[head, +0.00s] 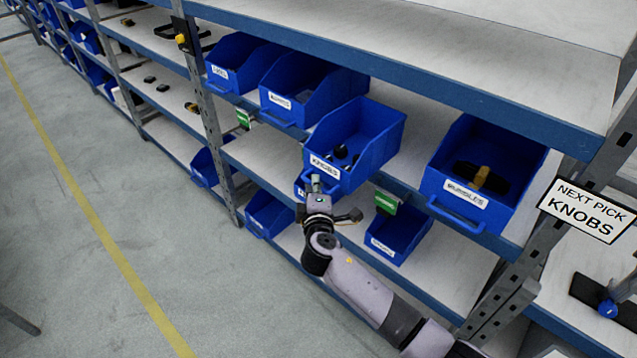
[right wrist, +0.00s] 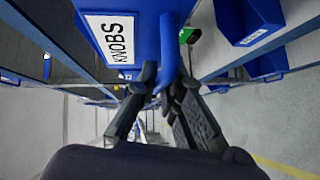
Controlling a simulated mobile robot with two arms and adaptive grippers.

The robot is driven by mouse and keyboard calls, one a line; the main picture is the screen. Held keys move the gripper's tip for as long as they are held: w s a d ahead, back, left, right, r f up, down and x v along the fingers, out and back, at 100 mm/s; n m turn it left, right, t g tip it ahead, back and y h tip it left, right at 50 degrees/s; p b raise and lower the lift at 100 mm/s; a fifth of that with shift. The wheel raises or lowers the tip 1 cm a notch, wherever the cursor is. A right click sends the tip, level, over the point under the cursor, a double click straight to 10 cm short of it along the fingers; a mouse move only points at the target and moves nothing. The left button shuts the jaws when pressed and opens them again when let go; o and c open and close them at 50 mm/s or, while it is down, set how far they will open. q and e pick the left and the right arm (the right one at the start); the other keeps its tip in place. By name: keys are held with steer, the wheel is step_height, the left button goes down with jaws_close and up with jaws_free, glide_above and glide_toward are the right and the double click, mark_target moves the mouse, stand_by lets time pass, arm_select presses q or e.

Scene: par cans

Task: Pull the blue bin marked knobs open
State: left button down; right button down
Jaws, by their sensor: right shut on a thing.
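The blue bin marked KNOBS (head: 372,135) is on the middle shelf in the head view, sticking out past the shelf edge and past the bins beside it. Several small dark knobs (head: 342,152) lie inside it. My right gripper (head: 316,184) is at the bin's front handle, below the label, and is shut on it. In the right wrist view the KNOBS bin (right wrist: 150,30) fills the top, and the fingers of my right gripper (right wrist: 160,92) close around its blue handle (right wrist: 168,55). My left gripper is not in view.
A blue bin (head: 300,90) stands to the left and another blue bin with dark and yellow parts (head: 475,200) to the right. A sign reading NEXT PICK KNOBS (head: 588,210) hangs at the right post. Lower bins (head: 398,235) sit below. The aisle floor (head: 60,220) is clear.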

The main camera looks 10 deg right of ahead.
steer(key=c, duration=2)
jaws_free()
steer(key=shift+d, duration=0.1)
steer(key=shift+c, duration=0.2)
steer(key=shift+o, duration=1.8)
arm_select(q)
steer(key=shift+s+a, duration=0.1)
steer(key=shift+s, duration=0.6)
arm_select(e)
steer(key=s+a+r, duration=0.1)
steer(key=s, duration=1)
steer(key=shift+s+a+r, duration=0.15)
steer(key=shift+s+r, duration=0.2)
steer(key=shift+r, duration=0.05)
